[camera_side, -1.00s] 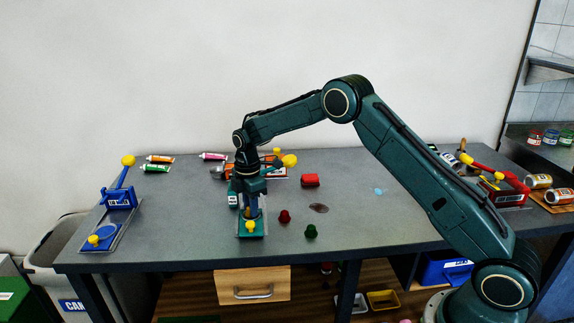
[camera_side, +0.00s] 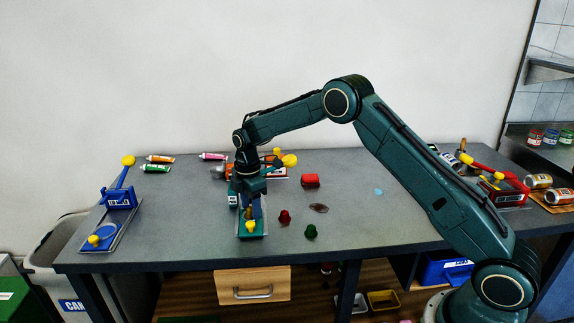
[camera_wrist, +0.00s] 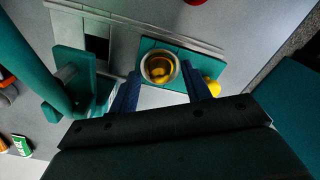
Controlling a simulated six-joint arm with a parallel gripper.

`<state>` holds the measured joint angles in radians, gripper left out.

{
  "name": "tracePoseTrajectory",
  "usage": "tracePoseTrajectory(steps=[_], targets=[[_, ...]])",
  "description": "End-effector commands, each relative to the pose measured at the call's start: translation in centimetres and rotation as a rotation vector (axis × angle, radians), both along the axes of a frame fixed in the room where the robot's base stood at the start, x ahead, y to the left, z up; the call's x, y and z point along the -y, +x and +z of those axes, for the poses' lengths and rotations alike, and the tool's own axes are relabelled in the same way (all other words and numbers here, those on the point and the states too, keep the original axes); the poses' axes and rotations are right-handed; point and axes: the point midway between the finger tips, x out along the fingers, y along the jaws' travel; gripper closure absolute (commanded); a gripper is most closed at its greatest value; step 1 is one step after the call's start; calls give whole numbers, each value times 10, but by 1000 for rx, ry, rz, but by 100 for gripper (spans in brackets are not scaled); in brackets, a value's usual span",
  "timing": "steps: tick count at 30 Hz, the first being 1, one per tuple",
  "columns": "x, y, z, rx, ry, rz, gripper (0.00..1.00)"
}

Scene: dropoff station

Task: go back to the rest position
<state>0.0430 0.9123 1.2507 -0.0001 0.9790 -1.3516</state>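My gripper (camera_side: 249,208) is low over the teal station (camera_side: 258,236) at the front middle of the table. In the wrist view the two blue fingers of my gripper (camera_wrist: 161,80) stand apart, one on each side of a small round can (camera_wrist: 147,57) with a metal rim and a yellow-brown inside. The can stands on the teal pad (camera_wrist: 147,43). Narrow gaps show between it and the fingertips, so my gripper looks open. A yellow knob (camera_side: 251,227) is at the station's front. My gripper partly hides the can in the side view.
A blue station (camera_side: 119,198) stands at the left, an orange one (camera_side: 270,172) behind my gripper, a red one (camera_side: 502,190) at the right. A red block (camera_side: 310,180), red piece (camera_side: 285,216), green piece (camera_side: 311,231) and dark stain (camera_side: 319,208) are nearby. Paint tubes (camera_side: 156,168) lie behind.

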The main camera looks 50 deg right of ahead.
Motion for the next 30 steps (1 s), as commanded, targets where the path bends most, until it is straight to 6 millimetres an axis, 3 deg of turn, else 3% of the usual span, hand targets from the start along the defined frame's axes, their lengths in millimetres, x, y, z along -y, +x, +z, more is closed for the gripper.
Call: tracePoseTrajectory(steps=[8, 30], targets=[[0, 0, 3, 0, 0, 0, 52], [0, 0, 44, 2, -1, 0, 52]])
